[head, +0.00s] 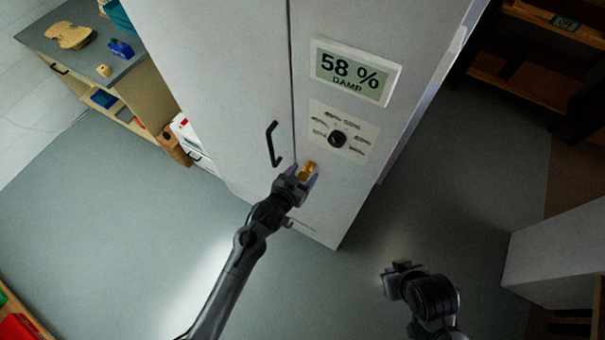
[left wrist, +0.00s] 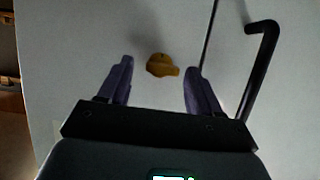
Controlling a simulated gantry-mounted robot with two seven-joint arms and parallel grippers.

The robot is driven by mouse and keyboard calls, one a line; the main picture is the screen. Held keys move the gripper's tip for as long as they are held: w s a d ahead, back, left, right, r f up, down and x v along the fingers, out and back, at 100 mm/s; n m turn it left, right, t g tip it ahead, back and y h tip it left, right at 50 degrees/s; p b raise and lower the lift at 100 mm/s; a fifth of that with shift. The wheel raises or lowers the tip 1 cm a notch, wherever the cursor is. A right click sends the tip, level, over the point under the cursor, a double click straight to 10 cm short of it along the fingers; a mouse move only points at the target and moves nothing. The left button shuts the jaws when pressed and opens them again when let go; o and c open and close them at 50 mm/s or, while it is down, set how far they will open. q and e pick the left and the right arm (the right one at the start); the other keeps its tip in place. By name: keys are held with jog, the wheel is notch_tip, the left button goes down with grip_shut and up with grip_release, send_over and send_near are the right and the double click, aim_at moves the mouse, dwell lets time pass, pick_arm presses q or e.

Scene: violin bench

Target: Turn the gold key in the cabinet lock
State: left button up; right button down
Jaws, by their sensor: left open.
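The gold key (head: 307,170) sits in the lock on the front of the white cabinet (head: 220,80), below the dial and right of the door seam. In the left wrist view the key (left wrist: 161,65) shows between and just beyond the fingertips, apart from both. My left gripper (head: 303,179) is open in front of the key; its two dark purple fingers also show in the left wrist view (left wrist: 158,82). My right gripper (head: 393,279) hangs over the floor right of the cabinet; its fingers are too unclear to tell their state.
A black door handle (head: 273,144) is close to the left gripper; it also shows in the left wrist view (left wrist: 262,65). Above the key are a dial (head: 337,138) and a damp display (head: 355,70) reading 58 %. A workbench (head: 60,45) stands at the upper left.

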pick_arm(q)
jog(key=c, duration=1)
jog(key=shift+o, duration=0.2)
jog(key=shift+w+a+n+p, duration=0.1)
jog(key=shift+n+p, duration=0.3)
jog(key=shift+n, duration=0.1)
jog(key=shift+a+n+g+h+p, duration=0.1)
jog(key=shift+n+g+h+p, duration=0.25)
jog(key=shift+n+h, duration=0.35)
jog(key=shift+f+n+h, duration=0.1)
jog(key=shift+n+h, duration=0.3)
jog(key=shift+n, duration=0.1)
jog(key=shift+w, duration=0.1)
